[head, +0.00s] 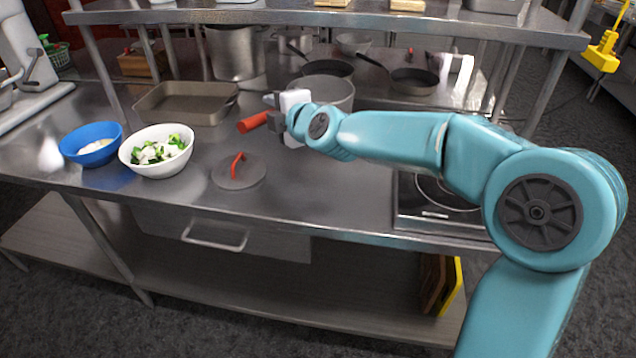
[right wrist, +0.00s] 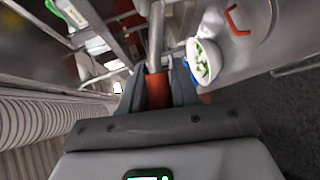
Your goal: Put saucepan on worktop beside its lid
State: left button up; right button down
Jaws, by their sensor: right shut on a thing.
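The saucepan (head: 330,92) is a grey metal pot, partly hidden behind my right gripper and arm. Its red handle (head: 252,122) points left and toward the front. My right gripper (head: 274,114) is shut on this handle; in the right wrist view the red grip (right wrist: 158,90) sits between the two fingers, with a grey stem beyond it. I cannot tell whether the saucepan touches the worktop. The round grey lid (head: 238,180) with a red loop handle lies flat on the worktop (head: 310,195), in front of the gripper and slightly left. My left gripper is out of view.
A white bowl of greens (head: 157,168) and a blue bowl (head: 91,158) stand left of the lid. A rectangular baking pan (head: 185,118) lies behind them. Frying pans (head: 413,82) stand at the back, below a shelf. The worktop right of the lid is clear.

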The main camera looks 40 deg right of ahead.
notch_tip(320, 180, down, 20)
jog(key=b, duration=0.9)
jog(key=shift+d+f, duration=0.15)
jog(key=c, duration=1.3)
grip_release()
jog(key=shift+f+b, duration=0.15)
jog(key=shift+b, duration=0.15)
jog(key=o, duration=0.5)
jog(key=shift+c, duration=0.2)
